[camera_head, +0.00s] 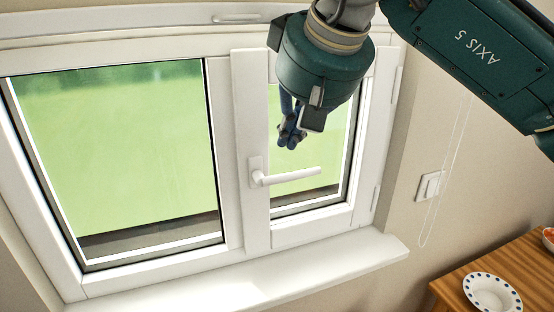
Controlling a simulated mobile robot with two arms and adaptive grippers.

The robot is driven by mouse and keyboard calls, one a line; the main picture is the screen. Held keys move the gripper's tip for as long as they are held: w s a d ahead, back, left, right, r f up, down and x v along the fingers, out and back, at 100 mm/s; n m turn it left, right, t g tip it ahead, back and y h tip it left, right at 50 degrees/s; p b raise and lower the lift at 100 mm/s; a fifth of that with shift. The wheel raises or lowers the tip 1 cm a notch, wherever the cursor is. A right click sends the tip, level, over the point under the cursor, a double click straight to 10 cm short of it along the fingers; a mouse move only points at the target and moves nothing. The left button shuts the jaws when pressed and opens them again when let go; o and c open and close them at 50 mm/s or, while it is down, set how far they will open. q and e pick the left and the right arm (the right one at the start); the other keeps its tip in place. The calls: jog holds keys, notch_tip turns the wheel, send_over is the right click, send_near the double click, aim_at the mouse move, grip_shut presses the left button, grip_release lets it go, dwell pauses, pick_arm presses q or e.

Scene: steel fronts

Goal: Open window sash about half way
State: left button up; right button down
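The white window has a wide pane on the left and a narrower sash (251,110) on the right, which looks shut in its frame. A white lever handle (290,176) sits on the sash's left upright, with its lever pointing right, about level. My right gripper (291,137) hangs in front of the narrow pane, above the lever and apart from it in the picture. Its dark fingers look close together, but whether they are shut is unclear. Its wrist hides the upper part of the sash. My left gripper is out of view.
A white sill (245,287) runs below the window. A wooden table (450,287) with a dotted plate (492,292) stands at lower right. A white wall switch (430,186) and a thin hanging cord are right of the window.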

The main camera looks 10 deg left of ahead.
jog(key=p+x, duration=0.2)
jog(key=x, duration=0.8)
jog(key=shift+s, duration=0.1)
